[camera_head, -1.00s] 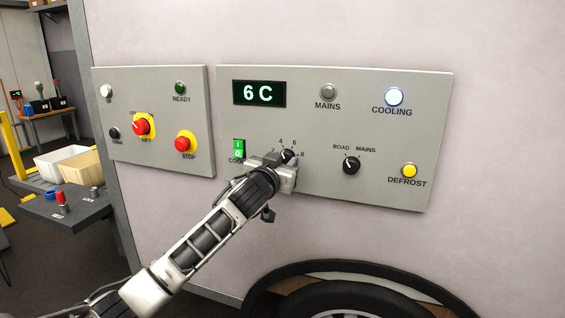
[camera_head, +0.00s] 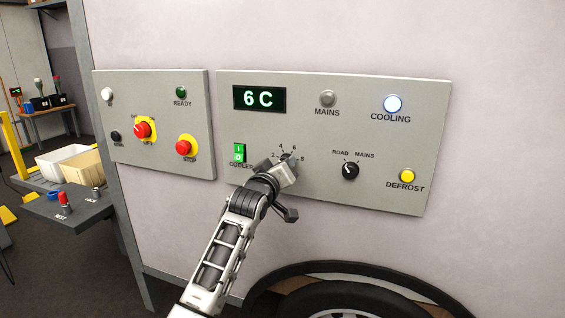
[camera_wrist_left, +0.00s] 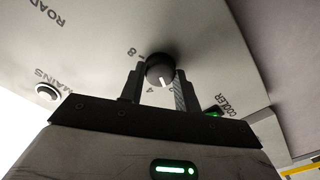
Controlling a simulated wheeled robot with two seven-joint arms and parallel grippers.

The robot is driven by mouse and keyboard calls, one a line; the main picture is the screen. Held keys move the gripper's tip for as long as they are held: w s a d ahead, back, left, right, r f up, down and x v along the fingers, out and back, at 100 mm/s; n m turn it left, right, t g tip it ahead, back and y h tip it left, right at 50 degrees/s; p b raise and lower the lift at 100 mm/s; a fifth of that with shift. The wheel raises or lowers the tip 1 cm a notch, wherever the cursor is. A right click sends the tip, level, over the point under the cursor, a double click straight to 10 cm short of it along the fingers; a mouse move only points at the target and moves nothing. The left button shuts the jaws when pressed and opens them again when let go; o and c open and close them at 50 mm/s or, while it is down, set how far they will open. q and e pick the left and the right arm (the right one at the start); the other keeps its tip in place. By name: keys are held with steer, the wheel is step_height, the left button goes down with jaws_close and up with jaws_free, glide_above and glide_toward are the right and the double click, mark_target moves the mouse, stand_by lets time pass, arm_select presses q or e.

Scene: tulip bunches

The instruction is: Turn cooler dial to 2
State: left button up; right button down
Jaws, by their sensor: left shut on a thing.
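The cooler dial (camera_head: 286,157) is a small dark round knob on the right grey panel, marked 2, 4, 6 and 8. My left gripper (camera_head: 287,164) covers part of it in the head view. In the left wrist view the knob (camera_wrist_left: 159,67) sits between the two fingertips of my left gripper (camera_wrist_left: 158,78), which is shut on it. Its white pointer points down in that picture, close to the 4. The 6 is hidden there. The display (camera_head: 259,97) reads 6 C. The green cooler switch (camera_head: 239,152) is left of the dial. My right gripper is not in view.
A road/mains knob (camera_head: 350,170) and yellow defrost button (camera_head: 407,176) are to the right. The cooling lamp (camera_head: 393,103) is lit bluish white. A left panel (camera_head: 160,160) holds the red lift knob (camera_head: 142,129) and stop button (camera_head: 183,148). A wheel is below.

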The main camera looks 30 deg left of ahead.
arm_select(q)
steer(key=shift+n+p, duration=0.3)
steer(key=shift+n, duration=0.4)
steer(key=o, duration=1)
steer(key=b+v, duration=0.1)
steer(key=v, duration=1.5)
steer(key=shift+a+b, duration=0.1)
steer(key=shift+b, duration=0.2)
steer(key=shift+f, duration=0.15)
